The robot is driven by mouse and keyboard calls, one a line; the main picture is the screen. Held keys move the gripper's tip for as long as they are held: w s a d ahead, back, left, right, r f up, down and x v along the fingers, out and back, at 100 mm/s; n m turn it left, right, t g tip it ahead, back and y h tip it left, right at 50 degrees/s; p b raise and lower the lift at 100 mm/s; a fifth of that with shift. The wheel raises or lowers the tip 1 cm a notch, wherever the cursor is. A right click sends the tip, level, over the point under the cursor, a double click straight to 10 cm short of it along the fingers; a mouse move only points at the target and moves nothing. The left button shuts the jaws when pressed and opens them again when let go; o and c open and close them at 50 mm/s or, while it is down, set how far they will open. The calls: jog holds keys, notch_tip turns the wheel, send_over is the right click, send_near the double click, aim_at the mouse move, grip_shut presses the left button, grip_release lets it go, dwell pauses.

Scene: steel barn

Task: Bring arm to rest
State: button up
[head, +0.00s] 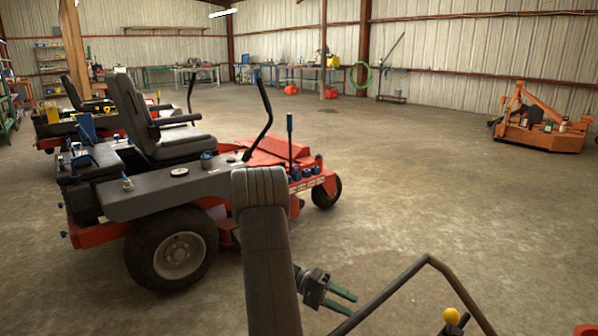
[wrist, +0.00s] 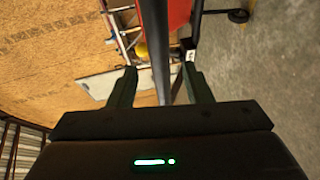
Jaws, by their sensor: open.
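My gripper (head: 352,303) is at the lower middle of the head view, at the end of my dark arm. Its two green fingers point right and stand apart. In the wrist view my gripper (wrist: 159,68) shows both fingers spread, with nothing held. A dark bar (wrist: 160,45) runs up the picture between the fingers; I cannot tell how far beyond them it lies. In the head view a bent dark bar (head: 430,259) rises just right of the gripper, with a small visible gap.
A red and grey riding mower (head: 145,195) stands left of my arm, partly behind it. A yellow knob (head: 451,316) is at the bottom right. An orange mower deck (head: 545,135) stands at the far right. Workbenches line the back wall. The middle concrete floor is clear.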

aim_at(368, 313)
jog(key=b+x, duration=0.1)
jog(key=x, duration=0.4)
jog(key=shift+s+d+f, duration=0.1)
jog(key=shift+s+d, duration=0.1)
jog(key=shift+d, duration=0.1)
jog(key=shift+s+d, duration=0.1)
jog(key=shift+d, duration=0.05)
jog(key=shift+s+d, duration=0.25)
jog(key=shift+s, duration=0.1)
